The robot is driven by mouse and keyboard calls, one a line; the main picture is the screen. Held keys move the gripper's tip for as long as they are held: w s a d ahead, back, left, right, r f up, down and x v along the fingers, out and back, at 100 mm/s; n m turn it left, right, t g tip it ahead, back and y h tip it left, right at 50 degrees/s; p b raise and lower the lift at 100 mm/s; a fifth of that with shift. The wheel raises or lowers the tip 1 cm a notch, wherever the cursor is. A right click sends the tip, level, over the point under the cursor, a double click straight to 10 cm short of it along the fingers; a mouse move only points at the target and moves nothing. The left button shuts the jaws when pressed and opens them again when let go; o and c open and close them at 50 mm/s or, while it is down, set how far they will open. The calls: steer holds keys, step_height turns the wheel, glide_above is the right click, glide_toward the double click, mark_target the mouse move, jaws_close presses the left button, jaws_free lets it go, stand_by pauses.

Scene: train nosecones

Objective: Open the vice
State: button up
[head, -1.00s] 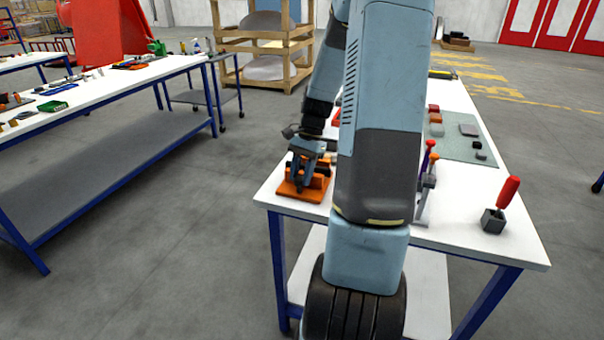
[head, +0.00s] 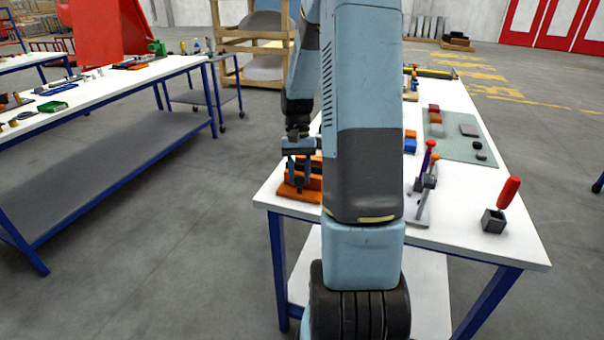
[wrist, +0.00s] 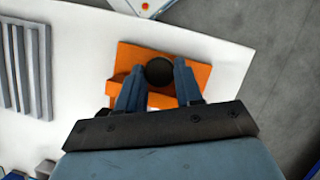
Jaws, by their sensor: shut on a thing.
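The vice is an orange block on an orange base plate (head: 289,191) at the near left corner of the white table. In the wrist view its orange plate (wrist: 198,74) lies below my gripper, with a round black knob (wrist: 159,72) on it. My gripper (head: 299,181) points down over the vice. In the wrist view its two blue-grey fingers stand on either side of the black knob and are closed on it. The lower part of the vice and its jaws are partly hidden by my gripper and arm.
On the white table (head: 462,236), a clamp-like tool with red and purple handles (head: 426,185) and a red-handled tool in a grey block (head: 500,207) stand to the right. A green-grey mat (head: 462,146) holds small blocks. Grey ribbed pieces (wrist: 25,70) lie left of the vice in the wrist view.

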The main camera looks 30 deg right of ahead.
steer(key=shift+a+n+h, duration=0.2)
steer(key=shift+n+h, duration=0.1)
steer(key=shift+n, duration=0.7)
steer(key=shift+w+d+r, duration=0.1)
steer(key=shift+w, duration=0.05)
steer(key=o, duration=1)
steer(key=shift+d+r, duration=0.1)
steer(key=v, duration=1.3)
steer(key=shift+w, duration=0.35)
